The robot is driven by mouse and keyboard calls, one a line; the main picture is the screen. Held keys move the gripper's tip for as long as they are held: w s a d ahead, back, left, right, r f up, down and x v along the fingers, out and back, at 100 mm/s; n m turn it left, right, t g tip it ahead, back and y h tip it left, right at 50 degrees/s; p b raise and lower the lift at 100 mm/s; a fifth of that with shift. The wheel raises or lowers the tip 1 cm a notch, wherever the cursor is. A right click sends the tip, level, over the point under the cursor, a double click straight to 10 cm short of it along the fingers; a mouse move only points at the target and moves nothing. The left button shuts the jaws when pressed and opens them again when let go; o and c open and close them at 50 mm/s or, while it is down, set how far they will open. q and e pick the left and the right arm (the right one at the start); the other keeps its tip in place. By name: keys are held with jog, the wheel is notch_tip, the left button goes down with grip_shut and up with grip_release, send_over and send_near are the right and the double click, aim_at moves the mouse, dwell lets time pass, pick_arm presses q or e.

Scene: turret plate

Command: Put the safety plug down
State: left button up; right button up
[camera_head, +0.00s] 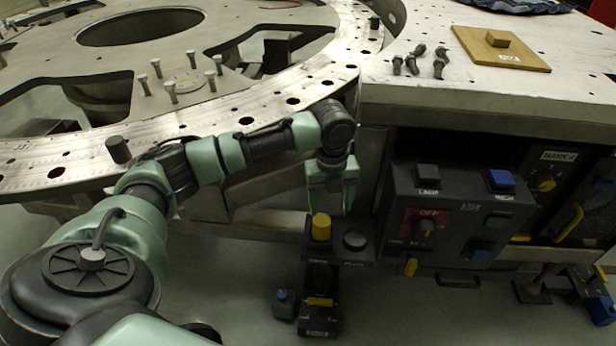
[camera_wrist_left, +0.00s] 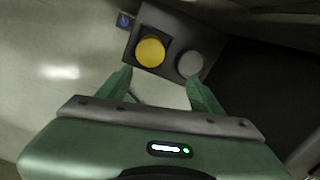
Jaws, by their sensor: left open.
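A yellow cylinder (camera_head: 321,227), which looks like the safety plug, stands upright on a dark stand (camera_head: 340,252) beside a round black knob (camera_head: 355,240). In the left wrist view the yellow cylinder (camera_wrist_left: 150,52) is at the top, just beyond the left fingertip, with the round knob (camera_wrist_left: 189,64) beyond the right one. My right gripper is in neither view.
A dark control box (camera_head: 455,222) with a red-faced switch stands close right of the stand. The large metal ring plate (camera_head: 215,112) lies behind my left arm. Bolts (camera_head: 419,60) and a wooden board (camera_head: 500,48) lie on the metal table.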

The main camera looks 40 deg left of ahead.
pick_arm(q)
jog(key=s+d+f+n+t+h, duration=0.2)
jog(key=d+f+n, duration=0.25)
jog(key=d, duration=0.45)
jog(key=s+d+f+n+t+h, duration=0.1)
jog(key=s+d+f+n, duration=0.1)
jog(key=d+f+n, duration=0.35)
jog(key=s+a+f+n+y, duration=0.1)
jog(key=s+a+f+n, duration=0.1)
jog(key=s+f+n, duration=0.5)
jog(key=s+a+f+n+g+y, duration=0.1)
jog(key=s+f+n, duration=0.6)
jog(key=s+f, duration=0.8)
jog(key=shift+a+f+n+y, duration=0.3)
jog(key=shift+a+f+y, duration=0.2)
jog(key=shift+a+f, duration=0.4)
jog(key=shift+s+r, duration=0.1)
